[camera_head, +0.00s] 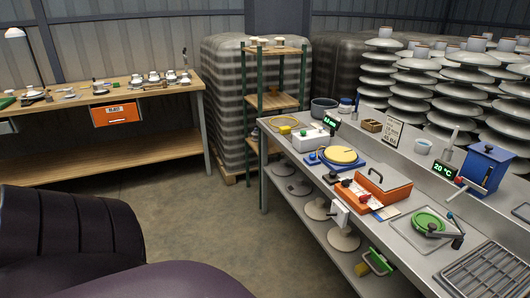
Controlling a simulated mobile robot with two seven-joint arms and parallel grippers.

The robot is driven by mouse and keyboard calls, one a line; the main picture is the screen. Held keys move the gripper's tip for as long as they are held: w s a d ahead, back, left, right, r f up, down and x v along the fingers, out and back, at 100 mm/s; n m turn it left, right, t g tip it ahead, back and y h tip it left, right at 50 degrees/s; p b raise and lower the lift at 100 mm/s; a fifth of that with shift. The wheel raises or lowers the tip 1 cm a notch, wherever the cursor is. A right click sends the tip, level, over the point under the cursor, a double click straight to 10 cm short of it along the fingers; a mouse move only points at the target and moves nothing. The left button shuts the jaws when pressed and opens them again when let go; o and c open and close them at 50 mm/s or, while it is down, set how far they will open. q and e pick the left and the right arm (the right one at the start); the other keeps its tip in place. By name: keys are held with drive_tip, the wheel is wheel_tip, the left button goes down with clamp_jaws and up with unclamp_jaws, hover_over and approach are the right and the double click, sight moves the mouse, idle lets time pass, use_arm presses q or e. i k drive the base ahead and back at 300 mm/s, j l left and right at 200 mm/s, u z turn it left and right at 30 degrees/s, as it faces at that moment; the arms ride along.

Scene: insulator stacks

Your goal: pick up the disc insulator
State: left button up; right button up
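Several grey disc insulators lie on the lower shelf of the metal bench, among them one near the front (343,240) and one farther back (299,188). Tall stacks of grey disc insulators (384,82) stand behind the bench at the right. Small pale insulator-like pieces (155,78) sit on the wooden workbench at the left. I cannot tell which disc the task means. Neither of my grippers is in view.
The metal bench (408,216) runs along the right with a round blue-based device (340,156), an orange box (383,184) and a green round fixture (428,222). A wooden workbench (110,157) with an orange bin (115,112) stands left. The floor (235,215) between is clear.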

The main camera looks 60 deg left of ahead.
sight(299, 187)
drive_tip(key=u, duration=1.6)
